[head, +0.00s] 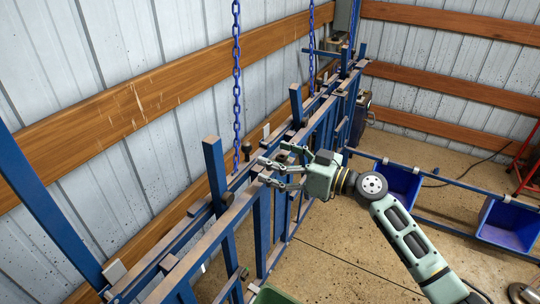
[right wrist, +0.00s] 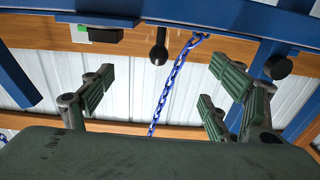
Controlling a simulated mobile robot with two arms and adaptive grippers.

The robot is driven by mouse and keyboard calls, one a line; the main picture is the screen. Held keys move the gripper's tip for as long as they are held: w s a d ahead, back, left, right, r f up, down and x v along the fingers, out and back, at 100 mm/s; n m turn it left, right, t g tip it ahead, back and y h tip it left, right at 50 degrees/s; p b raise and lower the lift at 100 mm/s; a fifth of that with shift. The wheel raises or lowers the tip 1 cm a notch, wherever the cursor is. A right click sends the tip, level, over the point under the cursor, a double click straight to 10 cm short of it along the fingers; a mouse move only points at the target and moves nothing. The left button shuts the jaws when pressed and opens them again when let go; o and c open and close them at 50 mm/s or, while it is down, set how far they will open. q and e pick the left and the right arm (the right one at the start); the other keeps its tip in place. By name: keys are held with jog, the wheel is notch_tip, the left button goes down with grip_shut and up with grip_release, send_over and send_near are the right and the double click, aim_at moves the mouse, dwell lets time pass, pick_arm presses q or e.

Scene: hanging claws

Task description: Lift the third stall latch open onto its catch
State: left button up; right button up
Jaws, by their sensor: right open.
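A blue stall frame (head: 262,222) runs from the lower left to the upper right, with several short blue posts along its top rail. I cannot tell for sure which part is the third latch. A black knob (head: 247,148) stands at the frame just beyond my right gripper (head: 268,171); the knob also shows in the right wrist view (right wrist: 158,52), ahead of the open fingers and roughly between them. My right gripper is open and empty, its fingers over the top rail. A blue chain (right wrist: 172,85) hangs behind. My left gripper is not in view.
Blue posts (head: 215,168) rise close to the gripper on the left, another (head: 296,104) beyond it. Two chains (head: 237,80) hang by the wall behind the frame. Blue bins (head: 508,224) hang on a rail at right. The floor (head: 345,235) between is mostly clear.

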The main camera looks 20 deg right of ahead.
aim_at(248, 153)
jog(key=shift+r+p+x, duration=0.2)
jog(key=shift+p+x, duration=0.4)
jog(key=shift+x, duration=0.3)
jog(key=p+x, duration=0.2)
jog(key=x, duration=0.3)
jog(key=shift+w+a+f+p, duration=0.1)
jog(key=shift+w+f+p, duration=0.05)
jog(key=shift+w+p, duration=0.15)
jog(key=shift+w+a+f, duration=0.15)
jog(key=shift+w+a, duration=0.25)
jog(key=shift+w, duration=0.1)
jog(key=shift+c, duration=0.3)
jog(key=c, duration=1.5)
jog(key=shift+f, duration=0.15)
grip_shut()
jog(key=shift+a, duration=0.1)
